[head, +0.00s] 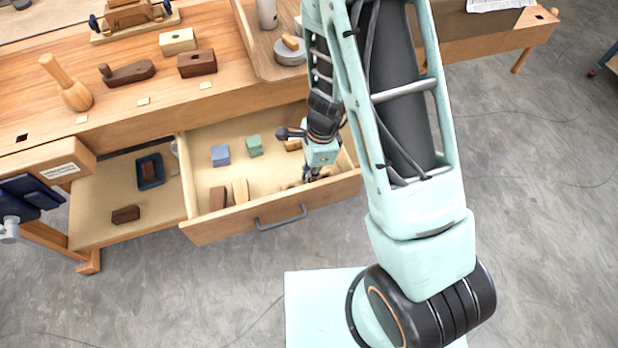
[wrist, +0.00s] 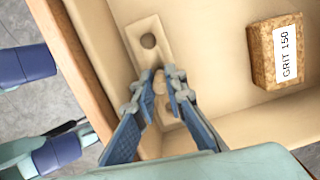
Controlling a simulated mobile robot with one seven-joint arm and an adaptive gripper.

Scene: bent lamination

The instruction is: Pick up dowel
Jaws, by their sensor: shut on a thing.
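The dowel (wrist: 160,84) is a small pale wooden piece, seen between my fingertips in the wrist view. My gripper (wrist: 161,92) is shut on it, low inside the open drawer. A pale flat wooden strip with round holes (wrist: 143,27) lies under and beyond the fingertips; I cannot tell whether the dowel touches it. In the head view my gripper (head: 311,178) is at the drawer's right front part, and the dowel cannot be made out there.
The drawer (head: 215,230) is open, its front wall close to my gripper. A cork block marked GRIT 150 (wrist: 274,52) lies to the right in the wrist view. Blue (head: 220,155) and green (head: 254,145) blocks lie farther left in the drawer. The workbench (head: 125,115) stands behind.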

